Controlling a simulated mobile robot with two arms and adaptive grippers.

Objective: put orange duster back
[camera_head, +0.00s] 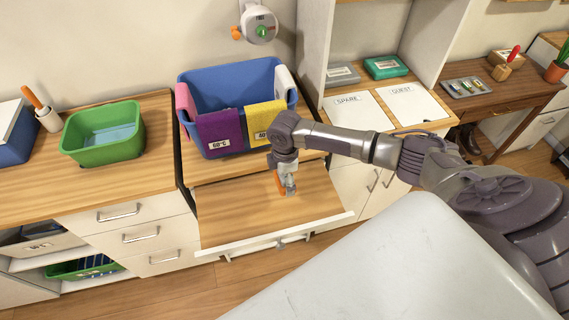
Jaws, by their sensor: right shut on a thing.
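My right gripper (287,187) points down over the pulled-out wooden shelf (235,212), in front of the blue tub. It is shut on a small orange thing (279,183), seen only in part between and beside the fingers. This may be the orange duster; its full shape is hidden. Another orange-handled thing (32,97) stands tilted in a white cup (48,119) at the far left. My left gripper is not in view.
The blue tub (222,90) has purple, yellow and pink cloths over its rim. A green basin (103,132) stands on the left counter. Two white sheets (358,113) lie on the right counter. The pulled-out shelf is mostly clear.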

